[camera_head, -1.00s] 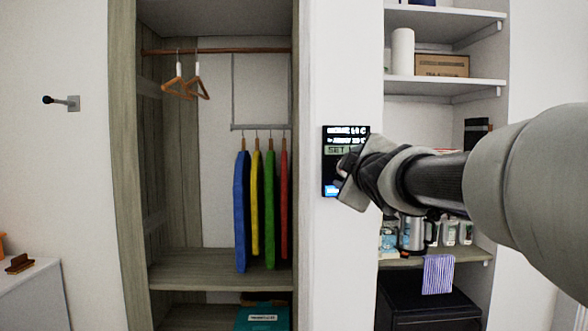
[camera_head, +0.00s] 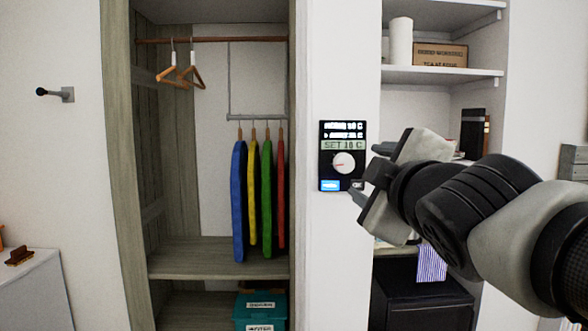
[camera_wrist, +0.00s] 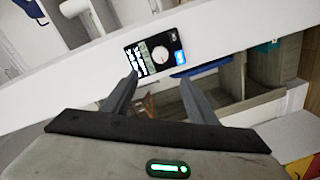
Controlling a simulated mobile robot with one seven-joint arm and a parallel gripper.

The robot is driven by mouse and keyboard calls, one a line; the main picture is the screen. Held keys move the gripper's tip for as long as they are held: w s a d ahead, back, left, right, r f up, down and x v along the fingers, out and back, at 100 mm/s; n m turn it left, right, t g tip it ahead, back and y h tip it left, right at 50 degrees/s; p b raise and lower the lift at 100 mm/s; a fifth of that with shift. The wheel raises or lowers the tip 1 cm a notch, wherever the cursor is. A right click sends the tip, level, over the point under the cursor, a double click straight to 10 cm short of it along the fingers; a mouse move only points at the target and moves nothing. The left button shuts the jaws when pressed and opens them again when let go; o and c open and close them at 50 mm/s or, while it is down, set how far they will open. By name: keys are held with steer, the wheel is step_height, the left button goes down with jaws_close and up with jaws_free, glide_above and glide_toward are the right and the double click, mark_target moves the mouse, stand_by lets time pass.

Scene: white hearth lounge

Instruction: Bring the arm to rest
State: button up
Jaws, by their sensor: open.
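My gripper (camera_head: 365,172) is at the right of the head view, in front of the shelf niche and just right of the black thermostat panel (camera_head: 329,180). The panel is on the white wall post, with a round white dial and a lit screen reading "SET" and a number that looks like 18 C. In the wrist view my gripper (camera_wrist: 158,88) has its two fingers apart with nothing between them. The panel (camera_wrist: 155,52) lies beyond the fingertips there, apart from them as far as I can tell.
An open wardrobe (camera_head: 215,250) with hangers (camera_head: 181,75) and coloured garments (camera_head: 252,200) stands left. Shelves (camera_head: 440,75) hold a box (camera_head: 440,55) and a white roll (camera_head: 400,40). A black cabinet (camera_head: 420,300) and a striped cloth (camera_head: 431,264) are below my arm. A wall hook (camera_head: 56,94) is far left.

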steer(key=shift+s, duration=0.3)
steer(key=shift+f, duration=0.1)
steer(key=s+f+m+g, duration=0.4)
steer(key=s+f, duration=0.1)
steer(key=f, duration=0.4)
steer(key=s+f+m+g, duration=0.3)
steer(key=s+f+m, duration=0.15)
steer(key=f, duration=0.45)
steer(key=s+f+m+g, duration=0.4)
steer(key=s+f, duration=0.1)
steer(key=f, duration=0.4)
step_height(320, 180, up, 18)
steer(key=s+p, duration=0.1)
steer(key=p, duration=1.8)
steer(key=shift+s+r+g, duration=0.25)
steer(key=shift+s+g, duration=0.05)
steer(key=shift+g, duration=0.1)
